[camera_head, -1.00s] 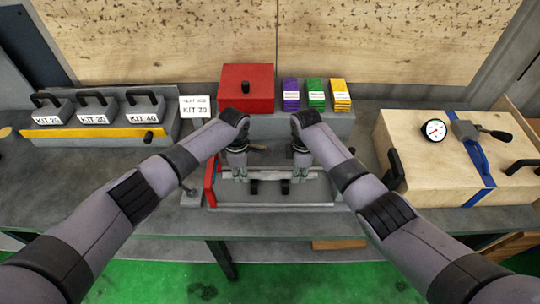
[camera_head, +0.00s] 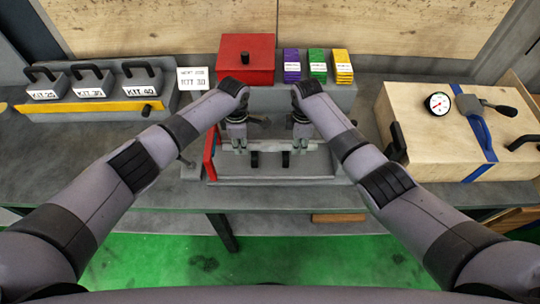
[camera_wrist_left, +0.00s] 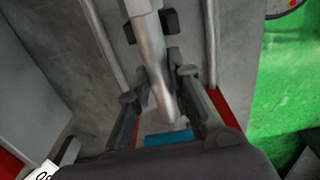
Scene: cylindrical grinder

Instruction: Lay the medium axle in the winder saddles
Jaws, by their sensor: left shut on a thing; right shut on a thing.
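The medium axle (camera_head: 270,146), a pale grey bar, lies level across the winder between my two grippers. My left gripper (camera_head: 238,147) is shut on its left end and my right gripper (camera_head: 302,144) on its right end. The black saddles (camera_head: 285,160) show just in front of the bar. In the left wrist view the axle (camera_wrist_left: 147,45) runs between the fingers (camera_wrist_left: 160,95) and past black blocks (camera_wrist_left: 168,21) on either side. I cannot tell whether it rests in the saddles or hangs just above them.
The winder has a red side plate (camera_head: 209,157) on its left. Behind it stand a red box (camera_head: 246,62) and purple, green and yellow stacks (camera_head: 317,68). Kit weights (camera_head: 90,85) are left; a wooden case (camera_head: 420,130) with a gauge is right.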

